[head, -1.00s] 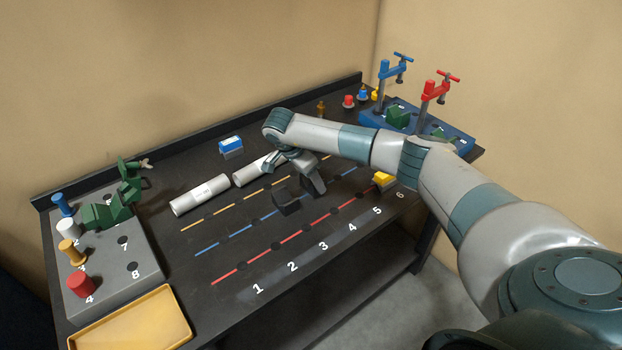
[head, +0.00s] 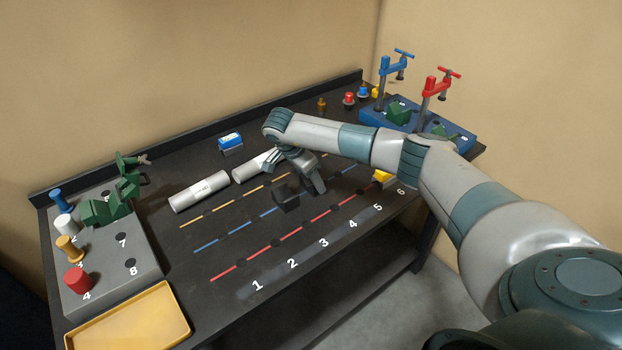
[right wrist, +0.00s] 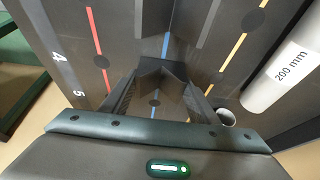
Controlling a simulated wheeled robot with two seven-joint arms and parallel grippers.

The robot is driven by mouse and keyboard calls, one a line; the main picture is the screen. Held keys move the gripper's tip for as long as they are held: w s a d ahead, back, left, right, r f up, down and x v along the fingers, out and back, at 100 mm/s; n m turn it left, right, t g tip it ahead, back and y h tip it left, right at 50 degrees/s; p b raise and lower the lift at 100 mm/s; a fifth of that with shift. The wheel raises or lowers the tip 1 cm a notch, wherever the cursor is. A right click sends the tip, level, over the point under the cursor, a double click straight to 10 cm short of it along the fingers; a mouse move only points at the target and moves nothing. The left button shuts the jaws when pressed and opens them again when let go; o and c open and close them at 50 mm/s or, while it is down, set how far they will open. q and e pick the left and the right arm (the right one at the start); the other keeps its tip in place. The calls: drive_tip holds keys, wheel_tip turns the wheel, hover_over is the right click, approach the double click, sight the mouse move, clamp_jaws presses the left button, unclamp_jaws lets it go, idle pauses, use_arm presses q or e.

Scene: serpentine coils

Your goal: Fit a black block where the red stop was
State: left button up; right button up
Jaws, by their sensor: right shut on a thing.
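My right gripper (head: 300,190) is shut on a black block (head: 284,201) over the blue line (head: 233,237) near the table's middle. The right wrist view also shows the block (right wrist: 160,68), dark and notched, between the fingers, with the blue line running beneath it. I cannot tell whether the block touches the tabletop. A small red piece (head: 349,98) stands at the back of the table. My left gripper is not in view.
The red line (head: 330,217) and yellow line (head: 192,222) flank the blue one, with dark holes along them. White tubes (head: 199,191) lie behind. A yellow block (head: 382,178) is at right, a blue-white block (head: 230,142) behind. A yellow tray (head: 130,318) lies front left; a blue clamp base (head: 458,137) stands back right.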

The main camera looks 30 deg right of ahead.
drive_tip(key=shift+f, duration=0.1)
drive_tip(key=o, duration=1.7)
drive_tip(key=shift+c, duration=0.2)
use_arm(q)
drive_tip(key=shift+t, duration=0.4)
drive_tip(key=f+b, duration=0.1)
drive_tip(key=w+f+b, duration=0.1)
drive_tip(key=b, duration=0.1)
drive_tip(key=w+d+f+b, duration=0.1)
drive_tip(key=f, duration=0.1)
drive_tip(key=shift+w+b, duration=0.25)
drive_tip(key=shift+b, duration=0.05)
use_arm(e)
drive_tip(key=v, duration=1.7)
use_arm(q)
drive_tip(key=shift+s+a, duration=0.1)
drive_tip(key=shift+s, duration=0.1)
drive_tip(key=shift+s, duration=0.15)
use_arm(e)
drive_tip(key=shift+s, duration=0.1)
